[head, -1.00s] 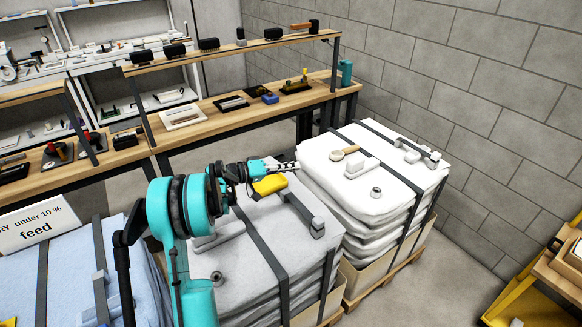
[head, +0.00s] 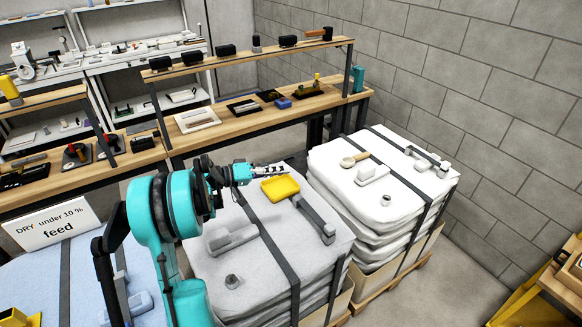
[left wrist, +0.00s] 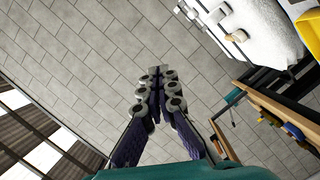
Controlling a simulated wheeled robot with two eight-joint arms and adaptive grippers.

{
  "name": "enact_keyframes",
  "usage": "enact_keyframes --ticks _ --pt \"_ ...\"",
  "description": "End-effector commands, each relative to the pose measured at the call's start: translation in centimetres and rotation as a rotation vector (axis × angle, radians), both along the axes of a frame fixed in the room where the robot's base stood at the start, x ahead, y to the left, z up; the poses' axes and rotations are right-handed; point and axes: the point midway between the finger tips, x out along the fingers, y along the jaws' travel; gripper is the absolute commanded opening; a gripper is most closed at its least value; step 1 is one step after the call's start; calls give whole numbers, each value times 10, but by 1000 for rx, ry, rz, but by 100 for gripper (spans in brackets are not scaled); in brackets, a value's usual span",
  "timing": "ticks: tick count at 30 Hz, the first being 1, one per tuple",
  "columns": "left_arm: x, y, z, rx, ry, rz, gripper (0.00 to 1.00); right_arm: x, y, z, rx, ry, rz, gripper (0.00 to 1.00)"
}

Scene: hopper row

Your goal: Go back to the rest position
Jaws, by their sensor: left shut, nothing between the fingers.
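My left gripper (head: 268,171) is shut and empty in the head view, above the back part of the middle grey sack stack. The yellow scoop-like piece (head: 281,188) lies just in front of it on that stack, apart from the fingers as far as I can tell. In the left wrist view the gripper's fingers (left wrist: 157,82) come together with nothing between them, against the block wall (left wrist: 120,40). My right gripper is in neither view.
The middle stack (head: 262,270) and the white stack (head: 340,185) stand side by side, strapped. A wooden bench (head: 240,127) with tools runs behind. A sign reading "feed" (head: 50,224) stands at the left. A yellow-framed unit (head: 525,300) is at the lower right.

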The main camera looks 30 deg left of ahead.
Motion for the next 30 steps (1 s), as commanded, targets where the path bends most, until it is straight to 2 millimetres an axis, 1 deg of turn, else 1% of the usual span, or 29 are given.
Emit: enact_keyframes --ticks 4,17,20,23,26,27,29,30 --pt "-3 1 1 0 0 -1 0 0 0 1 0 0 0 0" --pt "-3 1 1 0 0 -1 0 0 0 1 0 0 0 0" --pt "-2 -8 2 10 22 -5 0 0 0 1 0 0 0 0" --pt "-2 -38 6 45 88 -18 0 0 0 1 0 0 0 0" --pt "-9 -83 10 115 193 -31 0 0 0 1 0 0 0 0" --pt "-16 -104 10 152 238 -35 0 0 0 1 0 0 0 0" --pt "-28 -131 9 213 304 -37 0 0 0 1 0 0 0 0" --pt "-39 -148 8 256 341 -37 0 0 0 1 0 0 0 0"
